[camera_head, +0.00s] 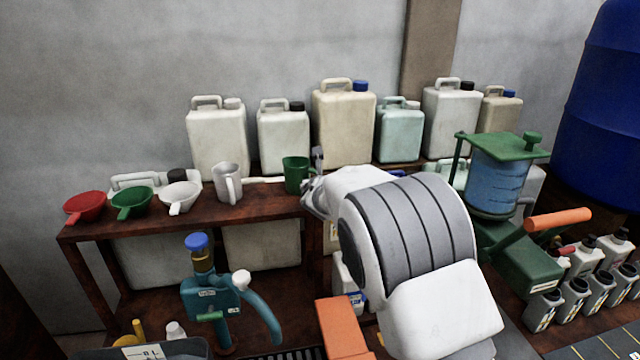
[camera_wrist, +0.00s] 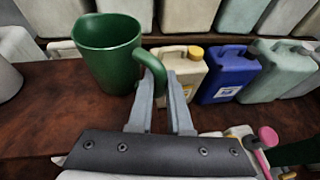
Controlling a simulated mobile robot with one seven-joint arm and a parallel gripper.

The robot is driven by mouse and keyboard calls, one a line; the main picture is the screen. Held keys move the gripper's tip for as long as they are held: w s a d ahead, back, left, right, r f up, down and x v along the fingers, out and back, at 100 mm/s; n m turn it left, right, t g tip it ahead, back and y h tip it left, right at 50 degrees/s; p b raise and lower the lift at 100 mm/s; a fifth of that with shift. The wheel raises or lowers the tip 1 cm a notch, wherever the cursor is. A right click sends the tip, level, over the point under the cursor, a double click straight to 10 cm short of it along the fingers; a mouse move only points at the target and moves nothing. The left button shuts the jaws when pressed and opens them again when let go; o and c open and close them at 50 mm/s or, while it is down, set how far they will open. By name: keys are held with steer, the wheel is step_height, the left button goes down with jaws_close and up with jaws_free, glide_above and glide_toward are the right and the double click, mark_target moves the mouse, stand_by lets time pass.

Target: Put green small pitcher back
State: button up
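The green small pitcher (camera_head: 294,174) is upright at the wooden shelf top (camera_head: 262,201), right of a white pitcher (camera_head: 228,182). In the wrist view the green pitcher (camera_wrist: 108,62) is large at the upper left, with its handle toward me. My gripper (camera_wrist: 160,80) has its two fingers on either side of that handle and appears shut on it. In the head view my arm covers most of my gripper (camera_head: 316,178). The pitcher's base looks at or very near the shelf surface; I cannot tell if it touches.
Several large canisters stand behind. A blue jug (camera_wrist: 229,74) and a cream jug with a yellow cap (camera_wrist: 183,70) stand right of the pitcher. A teal pump (camera_head: 212,296) stands in front.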

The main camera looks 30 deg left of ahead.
steer(key=o, duration=0.5)
steer(key=shift+c, duration=0.2)
steer(key=shift+r+p, duration=0.2)
steer(key=shift+p, duration=0.1)
steer(key=b+v, duration=0.2)
steer(key=v, duration=1)
steer(key=shift+d, duration=0.1)
